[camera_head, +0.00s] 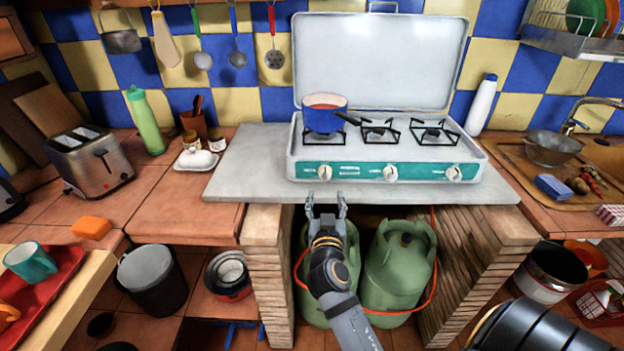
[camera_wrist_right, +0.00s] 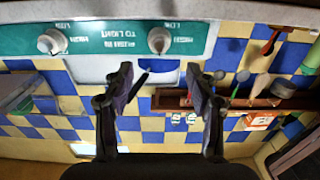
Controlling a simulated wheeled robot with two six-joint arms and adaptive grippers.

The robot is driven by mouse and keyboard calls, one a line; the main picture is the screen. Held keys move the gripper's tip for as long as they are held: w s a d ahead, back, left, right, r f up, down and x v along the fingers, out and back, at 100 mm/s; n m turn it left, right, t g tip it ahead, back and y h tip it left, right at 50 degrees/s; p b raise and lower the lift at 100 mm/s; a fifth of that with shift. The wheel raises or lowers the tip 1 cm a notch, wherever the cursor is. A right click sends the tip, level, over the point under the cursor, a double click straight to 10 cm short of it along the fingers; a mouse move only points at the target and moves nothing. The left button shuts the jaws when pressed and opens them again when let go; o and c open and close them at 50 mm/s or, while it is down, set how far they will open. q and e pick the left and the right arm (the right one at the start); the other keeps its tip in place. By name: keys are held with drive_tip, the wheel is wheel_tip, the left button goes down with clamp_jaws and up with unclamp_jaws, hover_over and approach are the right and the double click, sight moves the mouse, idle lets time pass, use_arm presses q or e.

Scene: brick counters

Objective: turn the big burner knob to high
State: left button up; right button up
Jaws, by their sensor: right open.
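The stove (camera_head: 300,165) stands on a grey slab with its lid raised. Its teal front panel has three white knobs: left (camera_head: 324,172), middle (camera_head: 390,173) and right (camera_head: 454,173). I cannot tell which one is marked for the big burner. A blue pot (camera_head: 324,118) sits on the left burner. My right gripper (camera_head: 327,202) is open and empty, just in front of and below the left knob, not touching it. In the upside-down right wrist view, that knob (camera_wrist_right: 160,40) lies beyond and between the open fingers (camera_wrist_right: 160,72). My left gripper is not in view.
The slab's front edge (camera_head: 400,192) lies under the stove, close to my right gripper. Green gas bottles (camera_head: 399,265) stand below, between brick pillars. A toaster (camera_head: 92,163) and butter dish (camera_head: 196,160) are at left.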

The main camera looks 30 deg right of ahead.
sight(325, 178)
drive_tip(key=p+x, duration=0.2)
drive_tip(key=x, duration=0.7)
drive_tip(key=shift+w+d, duration=0.3)
drive_tip(key=c, duration=1.2)
